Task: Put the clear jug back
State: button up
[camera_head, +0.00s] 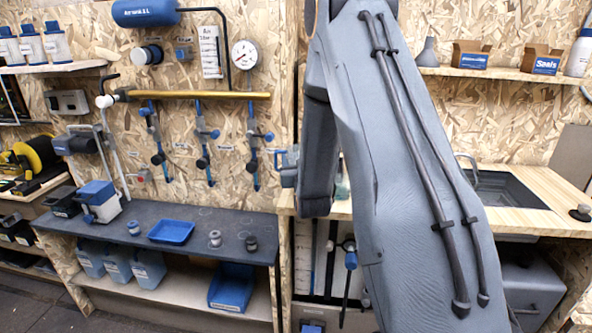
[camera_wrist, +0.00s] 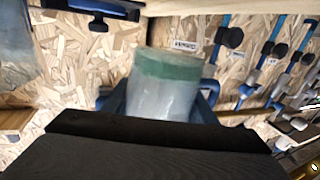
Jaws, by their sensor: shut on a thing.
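My gripper (camera_wrist: 162,104) is shut on a clear, cloudy jug (camera_wrist: 165,97), which sits between its two blue fingers in the wrist view. The jug's far end in that picture is a green band. Its near part is hidden behind the dark gripper body. In the head view my large grey arm covers the middle right, and I cannot make out the jug with certainty there.
A dark bench (camera_head: 130,228) at left carries a blue tray (camera_head: 171,231) and small fittings. Bluish jugs (camera_head: 117,262) and a blue bin (camera_head: 232,287) stand below. A brass pipe (camera_head: 190,95) with hanging valves runs along the wall. A sink (camera_head: 497,190) is at right.

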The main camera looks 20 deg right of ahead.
jog(key=shift+f+p, duration=0.35)
jog(key=shift+f, duration=1.65)
jog(key=shift+f, duration=0.1)
jog(key=shift+f, duration=0.1)
jog(key=o, duration=1.1)
jog(key=shift+r, duration=0.3)
jog(key=b+v, duration=0.2)
jog(key=v, duration=1)
